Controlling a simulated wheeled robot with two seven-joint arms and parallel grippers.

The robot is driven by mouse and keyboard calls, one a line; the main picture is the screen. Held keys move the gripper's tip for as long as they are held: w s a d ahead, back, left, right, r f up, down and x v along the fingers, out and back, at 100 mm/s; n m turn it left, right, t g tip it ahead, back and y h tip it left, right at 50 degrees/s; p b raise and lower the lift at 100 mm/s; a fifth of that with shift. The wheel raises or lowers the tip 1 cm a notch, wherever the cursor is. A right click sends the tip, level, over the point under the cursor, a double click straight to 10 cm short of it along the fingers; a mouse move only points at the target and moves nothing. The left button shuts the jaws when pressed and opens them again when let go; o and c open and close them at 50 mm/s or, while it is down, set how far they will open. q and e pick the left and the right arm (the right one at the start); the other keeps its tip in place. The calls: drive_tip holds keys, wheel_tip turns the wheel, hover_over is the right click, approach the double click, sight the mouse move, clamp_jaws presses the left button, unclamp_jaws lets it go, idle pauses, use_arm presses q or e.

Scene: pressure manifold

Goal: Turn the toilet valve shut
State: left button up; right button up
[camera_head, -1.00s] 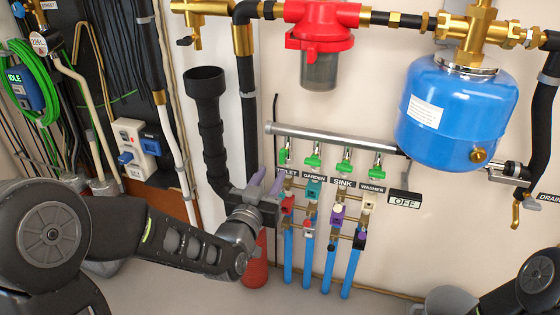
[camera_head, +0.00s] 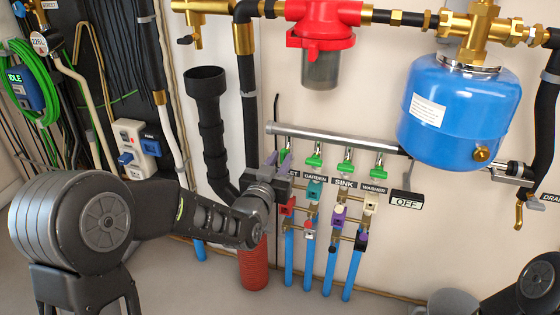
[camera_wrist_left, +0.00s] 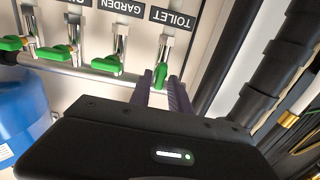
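The toilet valve (camera_wrist_left: 160,74) has a green handle below a metal stem, next to the TOILET label (camera_wrist_left: 172,18) in the left wrist view. My left gripper (camera_wrist_left: 162,82) has two purple fingers apart, with the green handle between or just beyond their tips; contact cannot be told. In the head view my left gripper (camera_head: 279,158) is at the left end of the valve row and covers most of the toilet valve and part of its label. My right gripper is out of view.
The garden valve (camera_head: 314,161) is close on the right, followed by the sink (camera_head: 345,167) and washer valves (camera_head: 377,172). A grey manifold pipe (camera_head: 335,138) runs above. A black drain pipe (camera_head: 210,130) stands to the left. An OFF sign (camera_head: 405,203) is at right.

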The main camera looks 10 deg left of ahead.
use_arm(q)
clamp_jaws()
drive_tip(key=shift+m, duration=0.4)
drive_tip(key=m, duration=0.2)
drive_tip(key=shift+d+m+b, duration=0.1)
drive_tip(key=shift+m+b, duration=0.2)
drive_tip(key=m, duration=0.4)
drive_tip(key=shift+m, duration=0.3)
drive_tip(key=m, duration=0.4)
drive_tip(key=shift+d+m+p, duration=0.1)
drive_tip(key=shift+m+p, duration=0.2)
drive_tip(key=shift+p, duration=0.05)
drive_tip(key=m+p, duration=0.1)
drive_tip(key=m, duration=0.4)
drive_tip(key=shift+f, duration=0.2)
drive_tip(key=shift+m, duration=0.3)
drive_tip(key=shift+o, duration=1.4)
unclamp_jaws()
